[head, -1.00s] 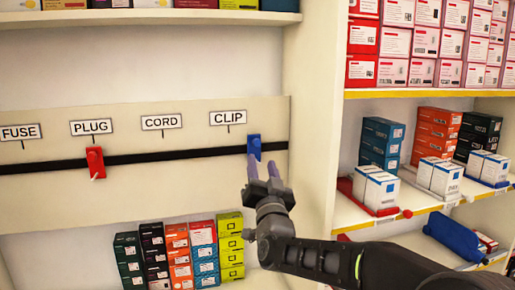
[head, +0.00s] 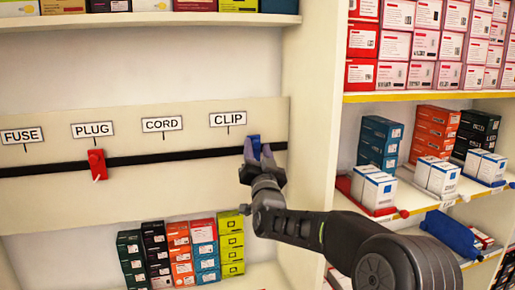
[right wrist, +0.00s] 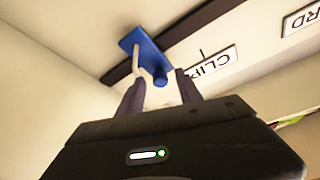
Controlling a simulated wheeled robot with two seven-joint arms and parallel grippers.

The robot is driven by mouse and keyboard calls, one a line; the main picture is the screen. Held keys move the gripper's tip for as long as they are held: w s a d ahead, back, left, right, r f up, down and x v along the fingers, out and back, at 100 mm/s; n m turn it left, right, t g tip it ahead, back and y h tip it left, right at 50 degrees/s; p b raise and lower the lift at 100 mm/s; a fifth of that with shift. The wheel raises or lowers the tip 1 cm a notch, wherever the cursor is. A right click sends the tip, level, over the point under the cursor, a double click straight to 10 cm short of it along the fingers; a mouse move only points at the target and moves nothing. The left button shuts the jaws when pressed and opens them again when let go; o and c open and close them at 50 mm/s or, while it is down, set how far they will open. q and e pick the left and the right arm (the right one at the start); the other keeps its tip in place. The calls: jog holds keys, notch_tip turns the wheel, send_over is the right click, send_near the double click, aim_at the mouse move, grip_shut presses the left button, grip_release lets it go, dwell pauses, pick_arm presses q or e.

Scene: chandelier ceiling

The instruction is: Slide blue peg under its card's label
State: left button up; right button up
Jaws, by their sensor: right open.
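The blue peg (head: 254,141) sits on the black rail (head: 200,157) near its right end. It is to the right of the CLIP label (head: 227,119) and its short tick mark. My right gripper (head: 258,154) is open in front of the peg, its two purple fingers partly covering the peg's lower part. In the right wrist view the peg shows as a blue plate (right wrist: 143,46) with a knob and a pale hook. The fingers (right wrist: 160,92) stand on either side of the knob, not closed on it. My left gripper is out of view.
A red peg (head: 96,163) hangs on the rail under the PLUG label (head: 93,130). FUSE (head: 22,135) and CORD (head: 162,124) labels have bare rail below them. A shelf upright (head: 316,110) stands close to the right of the rail's end.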

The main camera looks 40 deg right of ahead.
grip_shut()
dwell(0.3)
dwell(1.1)
